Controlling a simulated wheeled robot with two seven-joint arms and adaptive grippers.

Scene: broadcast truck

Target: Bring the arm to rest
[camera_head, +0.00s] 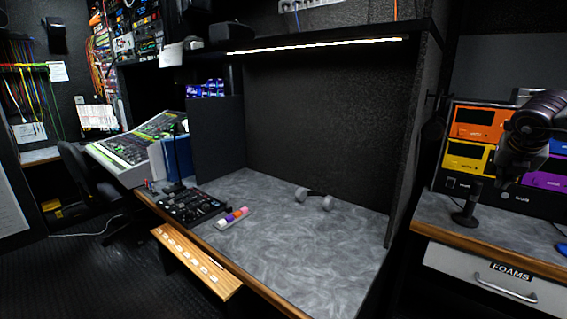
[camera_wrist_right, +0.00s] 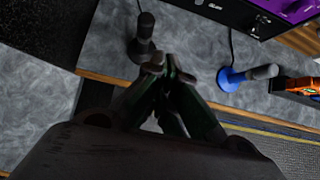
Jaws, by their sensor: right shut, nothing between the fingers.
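My right arm (camera_head: 537,118) comes in at the right of the head view, in front of the coloured rack units. Its gripper (camera_head: 505,182) points down above the right-hand counter, near a black microphone stand (camera_head: 466,210). In the right wrist view the gripper (camera_wrist_right: 165,63) is shut and empty, with its fingertips together. The black microphone stand (camera_wrist_right: 144,40) is just beyond the fingertips in that view, and I cannot tell the exact gap. My left gripper is not in view.
A blue microphone stand (camera_wrist_right: 238,76) is on the right counter. Below is a drawer marked FOAMS (camera_head: 508,277). The grey desk (camera_head: 300,245) holds a black control panel (camera_head: 188,206), coloured cylinders (camera_head: 234,216) and a grey-ended object (camera_head: 315,199). Much of the desk is clear.

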